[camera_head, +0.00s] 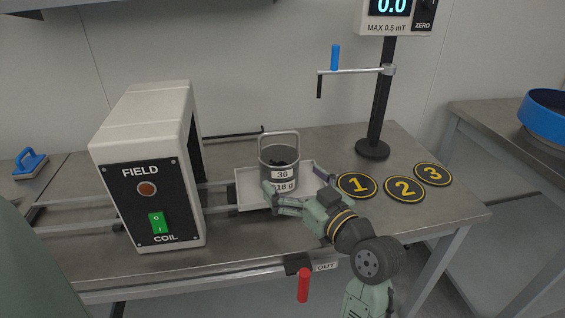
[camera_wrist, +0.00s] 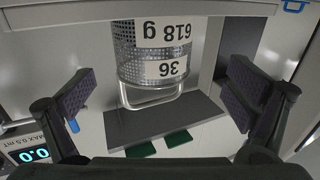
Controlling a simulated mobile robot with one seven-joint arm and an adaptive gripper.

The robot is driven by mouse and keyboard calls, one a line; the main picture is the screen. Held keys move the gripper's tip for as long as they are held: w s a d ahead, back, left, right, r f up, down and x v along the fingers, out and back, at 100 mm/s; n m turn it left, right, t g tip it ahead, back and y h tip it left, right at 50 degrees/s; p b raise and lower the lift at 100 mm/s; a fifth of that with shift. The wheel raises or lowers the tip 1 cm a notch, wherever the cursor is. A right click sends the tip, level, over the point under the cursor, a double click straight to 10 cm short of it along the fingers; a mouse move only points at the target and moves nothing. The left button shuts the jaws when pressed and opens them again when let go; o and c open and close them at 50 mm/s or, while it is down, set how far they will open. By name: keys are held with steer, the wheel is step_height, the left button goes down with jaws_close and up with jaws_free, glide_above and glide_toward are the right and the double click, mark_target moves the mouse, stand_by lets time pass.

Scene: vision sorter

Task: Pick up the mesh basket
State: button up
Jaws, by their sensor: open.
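The mesh basket (camera_head: 279,158) is a grey perforated cylinder with dark contents, a raised loop handle and labels reading 36 and 618 g. It stands upright on a light tray (camera_head: 247,188) beside the coil unit. My gripper (camera_head: 298,182) is open at the front right of the basket, with its fingers spread towards it. In the wrist view the basket (camera_wrist: 129,66) appears upside down between the lines of the two open fingers (camera_wrist: 160,92), beyond them. I cannot tell whether either finger touches it.
The white FIELD COIL box (camera_head: 147,170) stands to the left on rails. Numbered discs 1 (camera_head: 357,186), 2 (camera_head: 404,188) and 3 (camera_head: 433,174) lie at right. A meter post (camera_head: 380,100) with a side arm stands behind. A red handle (camera_head: 303,286) hangs at the front edge.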

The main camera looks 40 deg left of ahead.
mark_target(269, 152)
steer(key=shift+x, duration=0.95)
steer(key=x, duration=0.1)
steer(key=p+x, duration=0.1)
steer(key=x, duration=0.1)
steer(key=p+x, duration=0.1)
steer(key=shift+w+r, duration=0.3)
steer(key=shift+w+a+f+p, duration=0.15)
steer(key=shift+w+a+p, duration=0.15)
steer(key=shift+a, duration=0.25)
steer(key=shift+c, duration=0.2)
steer(key=c, duration=1.8)
steer(key=shift+c, duration=0.7)
